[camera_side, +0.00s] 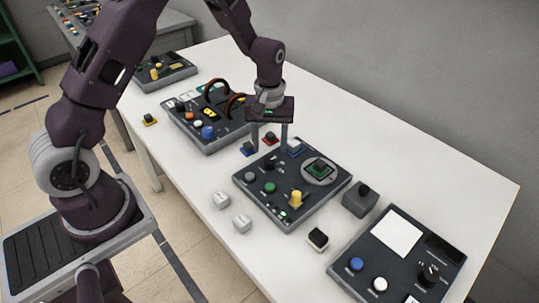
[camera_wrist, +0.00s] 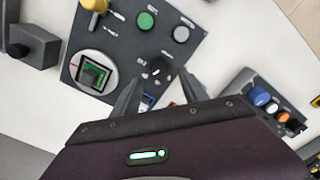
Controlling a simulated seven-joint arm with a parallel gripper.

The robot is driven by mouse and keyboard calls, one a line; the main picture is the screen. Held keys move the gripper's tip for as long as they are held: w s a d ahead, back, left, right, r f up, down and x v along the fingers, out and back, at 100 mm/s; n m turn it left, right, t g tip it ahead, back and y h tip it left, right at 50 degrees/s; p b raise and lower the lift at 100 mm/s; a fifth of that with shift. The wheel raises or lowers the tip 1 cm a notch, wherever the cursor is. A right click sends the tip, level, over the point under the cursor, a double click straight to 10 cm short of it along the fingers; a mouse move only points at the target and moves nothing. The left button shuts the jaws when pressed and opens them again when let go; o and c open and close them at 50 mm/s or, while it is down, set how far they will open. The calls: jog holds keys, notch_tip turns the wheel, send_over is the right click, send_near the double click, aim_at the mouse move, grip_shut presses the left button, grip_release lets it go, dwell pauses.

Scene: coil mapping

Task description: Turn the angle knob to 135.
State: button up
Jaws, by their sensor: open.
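A dark control panel (camera_side: 258,204) lies in the middle of the white table. Near its back left edge is a black knob (camera_side: 269,164) with a white pointer mark, which also shows in the wrist view (camera_wrist: 158,68). The panel also bears a grey button, a green button, a yellow knob (camera_side: 297,198) and a round turntable (camera_side: 331,176) holding a green chip. Its labels are too small to read, so I cannot tell which knob is the angle one. My gripper (camera_side: 269,149) is open and empty, pointing down by the black knob, its fingers towards either side of it.
A second panel (camera_side: 400,262) with its own black knob (camera_side: 428,274) stands at front right. Another panel (camera_side: 214,142) with cable loops is behind left. A grey box (camera_side: 360,200), two pale cubes (camera_side: 220,200) and small coloured blocks lie around the middle panel.

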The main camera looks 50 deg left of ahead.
aim_at(270, 159)
notch_tip(270, 159, down, 5)
jog(key=shift+r, duration=0.1)
grip_shut()
jog(key=shift+m, duration=0.3)
jog(key=m, duration=0.4)
jog(key=shift+m, duration=2.1)
grip_release()
